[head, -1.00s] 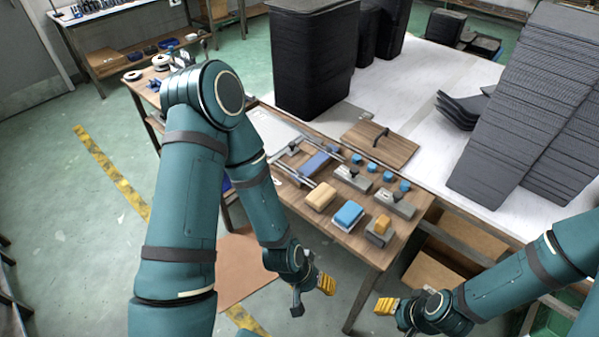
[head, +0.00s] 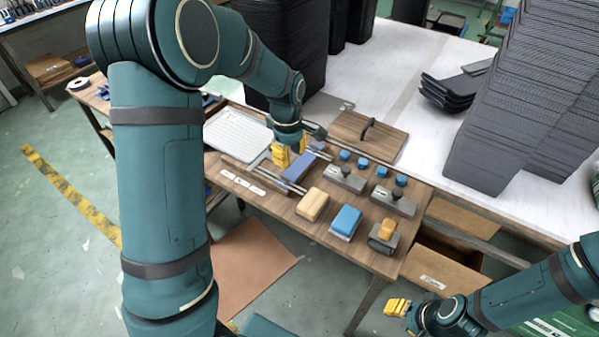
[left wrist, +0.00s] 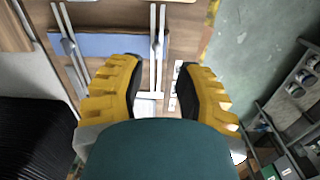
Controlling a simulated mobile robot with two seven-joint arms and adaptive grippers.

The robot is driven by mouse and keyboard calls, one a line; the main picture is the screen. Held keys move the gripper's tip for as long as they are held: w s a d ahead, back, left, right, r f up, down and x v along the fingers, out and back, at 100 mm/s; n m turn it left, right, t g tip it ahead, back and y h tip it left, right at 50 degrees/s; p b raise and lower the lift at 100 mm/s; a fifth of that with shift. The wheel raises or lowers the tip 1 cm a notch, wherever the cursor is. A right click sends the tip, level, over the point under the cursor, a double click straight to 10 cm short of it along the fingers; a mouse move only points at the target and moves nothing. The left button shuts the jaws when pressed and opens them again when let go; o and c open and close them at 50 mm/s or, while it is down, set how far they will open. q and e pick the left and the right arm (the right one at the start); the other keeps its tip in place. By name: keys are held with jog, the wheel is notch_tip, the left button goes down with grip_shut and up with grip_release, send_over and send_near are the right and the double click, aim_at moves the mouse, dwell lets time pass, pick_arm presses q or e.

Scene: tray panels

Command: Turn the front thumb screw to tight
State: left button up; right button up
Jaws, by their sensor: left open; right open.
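A rail fixture with a blue block (head: 297,170) lies on the wooden bench. In the left wrist view, the blue block (left wrist: 108,45) spans two pairs of silver rails, with a small grey wing-shaped part (left wrist: 68,46) on one pair and another (left wrist: 157,44) on the other. These look like thumb screws; I cannot tell their setting. My left gripper (head: 290,154), with yellow fingers, is open above the fixture. My right gripper (head: 397,307) is open and empty in front of the bench.
Grey blocks with black knobs (head: 345,178), several blue knobs, a tan block (head: 312,204), a blue-topped block (head: 346,221) and a yellow-topped block (head: 384,233) crowd the bench's right half. A white tray panel (head: 238,136) lies left of the fixture. A handled wooden board (head: 362,140) lies behind.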

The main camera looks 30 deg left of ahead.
aim_at(285, 180)
pick_arm(q)
jog(key=shift+n, duration=0.6)
jog(key=f+b, duration=0.1)
jog(key=f, duration=0.2)
jog(key=a+f+b, duration=0.1)
jog(key=f, duration=0.3)
jog(key=w+f+b, duration=0.1)
jog(key=f, duration=0.3)
jog(key=shift+a+f+b, duration=0.1)
jog(key=shift+a+b, duration=0.15)
jog(key=shift+b, duration=0.05)
grip_shut()
